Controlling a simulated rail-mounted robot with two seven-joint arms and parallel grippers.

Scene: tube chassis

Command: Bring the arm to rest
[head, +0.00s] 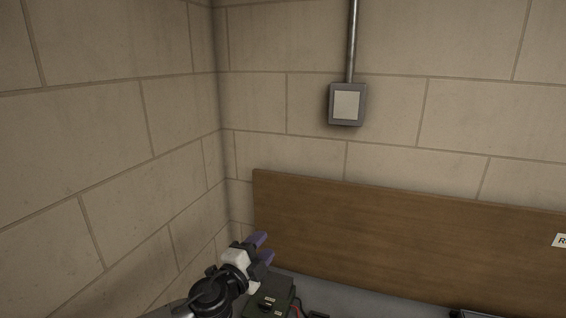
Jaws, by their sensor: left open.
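My left gripper (265,248) is at the bottom of the head view, left of centre. Its two purple-tipped fingers stand apart with nothing visible between them. They point up and to the right, toward the wooden backboard. The left arm comes in from the bottom edge. My right gripper is not in view.
A dark green box (270,297) with small labels and red and black leads sits just below the gripper. A grey worktop (350,298) runs along the bottom. Behind it stand a wooden backboard (400,230) and block walls. A grey wall box (347,104) hangs above.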

